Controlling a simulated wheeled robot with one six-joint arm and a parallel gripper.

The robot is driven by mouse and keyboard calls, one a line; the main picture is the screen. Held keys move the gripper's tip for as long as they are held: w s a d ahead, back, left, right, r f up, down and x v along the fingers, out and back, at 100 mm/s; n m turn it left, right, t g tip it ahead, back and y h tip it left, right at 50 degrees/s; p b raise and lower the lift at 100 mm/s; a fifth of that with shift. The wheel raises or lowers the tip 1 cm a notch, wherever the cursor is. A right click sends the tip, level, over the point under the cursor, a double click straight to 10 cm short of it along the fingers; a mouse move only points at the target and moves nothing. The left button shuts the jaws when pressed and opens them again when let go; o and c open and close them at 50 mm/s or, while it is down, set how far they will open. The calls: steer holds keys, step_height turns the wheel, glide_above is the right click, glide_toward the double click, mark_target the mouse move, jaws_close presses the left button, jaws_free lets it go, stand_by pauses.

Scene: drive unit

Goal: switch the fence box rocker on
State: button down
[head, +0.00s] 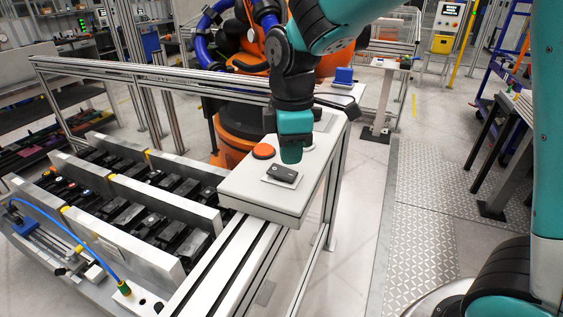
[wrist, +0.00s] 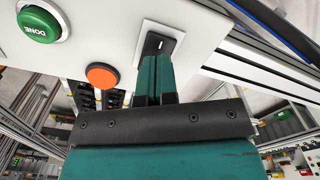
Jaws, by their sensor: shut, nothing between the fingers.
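The fence box (head: 262,191) is a pale grey box on the aluminium fence frame. Its black rocker (head: 283,174) sits on a white plate on the top face. In the wrist view the rocker (wrist: 157,44) shows a white line mark, and its near end is hidden behind my fingers. My gripper (head: 291,157) is shut and empty, pointing down at the rocker's far end. In the wrist view the fingertips (wrist: 155,62) overlap the rocker's edge. I cannot tell whether they touch it, or which way it is tilted.
An orange button (head: 263,151) stands beside the rocker, and a green DONE button (wrist: 40,24) shows in the wrist view. A rack of metal bars (head: 125,210) lies left of the box. An orange robot (head: 240,125) stands behind.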

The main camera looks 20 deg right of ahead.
mark_target(291, 175)
steer(key=shift+r+p, duration=1.65)
steer(key=shift+r, duration=0.6)
steer(key=shift+f, duration=0.1)
steer(key=shift+s+f, duration=0.15)
steer(key=s+a+f+m+y+b, duration=0.2)
steer(key=s+f+m+b, duration=0.2)
steer(key=s, duration=0.5)
steer(key=s+a+f+m+y+b, duration=0.2)
steer(key=s+f+b, duration=0.3)
steer(key=s+b, duration=0.3)
steer(key=shift+s+a+m, duration=0.25)
steer(key=shift+s+m, duration=0.55)
steer(key=shift+m, duration=0.1)
